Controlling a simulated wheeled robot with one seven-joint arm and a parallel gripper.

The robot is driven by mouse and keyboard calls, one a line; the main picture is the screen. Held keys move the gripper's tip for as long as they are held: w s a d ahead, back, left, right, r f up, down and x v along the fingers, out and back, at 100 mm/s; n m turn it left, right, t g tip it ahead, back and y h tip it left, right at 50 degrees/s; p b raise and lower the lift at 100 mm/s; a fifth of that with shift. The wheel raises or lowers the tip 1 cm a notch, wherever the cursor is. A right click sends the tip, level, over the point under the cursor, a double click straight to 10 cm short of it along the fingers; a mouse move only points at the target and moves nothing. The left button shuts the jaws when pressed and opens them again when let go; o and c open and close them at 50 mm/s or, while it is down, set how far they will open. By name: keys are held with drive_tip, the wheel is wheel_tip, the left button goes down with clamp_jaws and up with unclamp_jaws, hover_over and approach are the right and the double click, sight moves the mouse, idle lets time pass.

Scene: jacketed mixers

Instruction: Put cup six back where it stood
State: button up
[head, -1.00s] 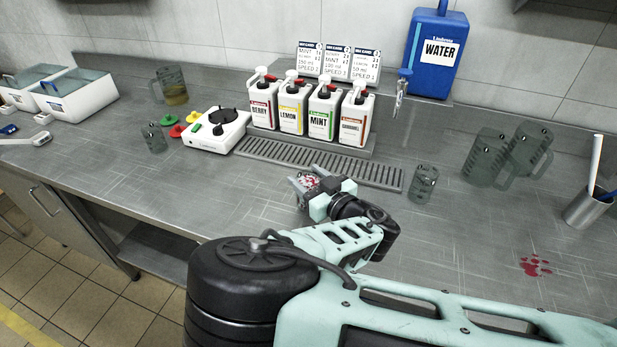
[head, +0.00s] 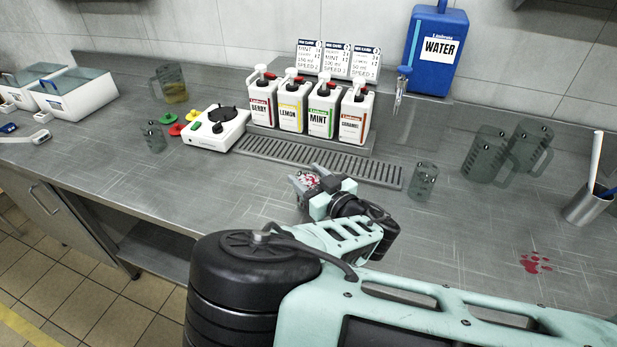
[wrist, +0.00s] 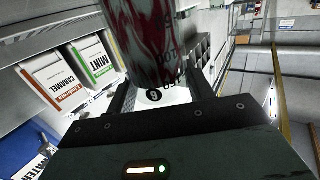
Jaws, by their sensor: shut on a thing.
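My gripper (head: 306,188) is shut on a clear cup (wrist: 150,35) smeared with red inside. In the head view the gripper and cup are in front of the drip grate, above the steel counter, and the cup is mostly hidden by the gripper. Two similar small clear cups stand on the counter: one right of the grate (head: 422,182) and one at the left (head: 153,137).
Syrup bottles (head: 308,106) stand behind the drip grate (head: 310,160), with a blue water tank (head: 432,75) to their right. Two large jugs (head: 487,155) and a utensil holder (head: 585,206) stand right. A red spill (head: 535,262) marks the right counter. The left front counter is clear.

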drive_tip(key=shift+s+f+b, duration=0.2)
drive_tip(key=shift+f+b, duration=0.15)
drive_tip(key=shift+f, duration=0.75)
drive_tip(key=o, duration=1.6)
drive_tip(key=shift+o, duration=0.2)
drive_tip(key=shift+d, duration=0.1)
drive_tip(key=shift+s+d+f, duration=0.1)
drive_tip(key=shift+s+d, duration=0.05)
drive_tip(key=shift+s, duration=0.1)
drive_tip(key=b+v, duration=0.1)
drive_tip(key=v, duration=0.3)
drive_tip(key=b+v, duration=0.1)
drive_tip(key=v, duration=0.4)
drive_tip(key=r+b+v, duration=0.1)
drive_tip(key=v, duration=0.4)
drive_tip(key=shift+d, duration=0.15)
drive_tip(key=shift+s+d+r+p, duration=0.25)
drive_tip(key=shift+r+p, duration=0.25)
drive_tip(key=shift+p, duration=0.65)
drive_tip(key=shift+p+v, duration=0.9)
